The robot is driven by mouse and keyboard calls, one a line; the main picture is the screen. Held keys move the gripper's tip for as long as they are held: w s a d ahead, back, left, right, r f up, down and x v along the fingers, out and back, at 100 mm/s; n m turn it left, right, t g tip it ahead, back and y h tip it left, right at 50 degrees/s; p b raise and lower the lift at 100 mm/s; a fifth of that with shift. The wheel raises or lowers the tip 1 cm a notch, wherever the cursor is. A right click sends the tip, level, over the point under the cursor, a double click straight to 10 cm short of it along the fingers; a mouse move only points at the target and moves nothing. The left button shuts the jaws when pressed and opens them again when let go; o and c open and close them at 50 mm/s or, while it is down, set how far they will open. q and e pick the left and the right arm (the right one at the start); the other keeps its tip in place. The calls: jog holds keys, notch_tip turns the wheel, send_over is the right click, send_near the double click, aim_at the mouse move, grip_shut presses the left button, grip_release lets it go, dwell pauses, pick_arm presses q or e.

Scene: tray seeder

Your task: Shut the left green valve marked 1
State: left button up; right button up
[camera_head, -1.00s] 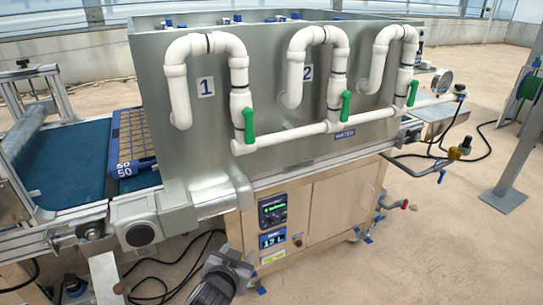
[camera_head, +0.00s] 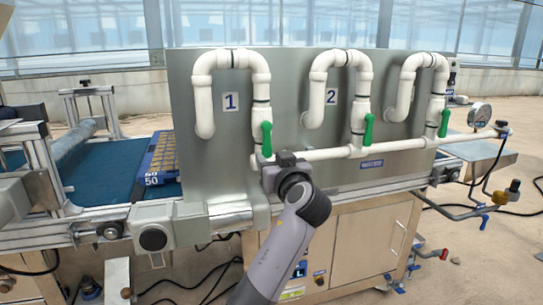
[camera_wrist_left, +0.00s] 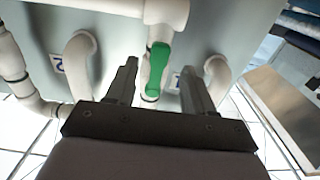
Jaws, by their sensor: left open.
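The left green valve handle (camera_head: 267,138) stands upright on the white pipe to the right of label 1 (camera_head: 230,102). My left gripper (camera_head: 278,160) is at the lower end of this handle, in front of the pipe, and covers part of the pipe joint. In the left wrist view the green handle (camera_wrist_left: 158,65) lies between the two spread fingers of my left gripper (camera_wrist_left: 158,74). The fingers are open, with a gap visible on both sides of the handle. My right gripper is not in view.
Two more green handles, a middle one (camera_head: 369,130) and a right one (camera_head: 444,123), sit on the same white pipework. The grey metal tank (camera_head: 215,165) is close behind the pipes. A blue seed tray (camera_head: 155,165) lies on the conveyor at left.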

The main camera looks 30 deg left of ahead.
aim_at(268, 152)
pick_arm(q)
jog(key=shift+x, duration=2.3)
grip_shut()
